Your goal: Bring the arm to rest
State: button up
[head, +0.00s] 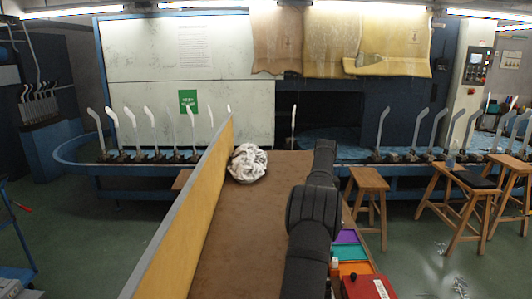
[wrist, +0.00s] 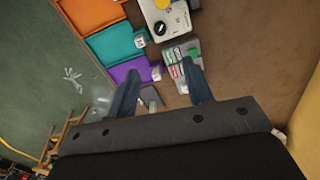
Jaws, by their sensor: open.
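My gripper (wrist: 160,69) shows in the wrist view with its two dark blue fingers apart and nothing between them. It is over the brown table (wrist: 242,45), close to a grey holder with red and green items (wrist: 184,60); the height above them is hard to judge. In the head view my dark arm stretches forward along the table's right side, and the gripper's fingers cannot be made out there. A crumpled white and grey heap (head: 247,163), perhaps socks, lies at the table's far left.
A tall wooden partition (head: 190,225) runs along the table's left edge. Purple (head: 346,237), teal (head: 350,252) and orange (head: 356,268) trays line the right edge, near a red box (head: 368,288). A conveyor with upright sock forms (head: 383,128) stands behind. The middle of the table is clear.

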notch_tip(320, 180, down, 16)
jog(key=shift+f, duration=0.4)
jog(key=m, duration=0.4)
jog(key=shift+r, duration=0.1)
jog(key=m, duration=0.5)
jog(key=shift+r, duration=2.75)
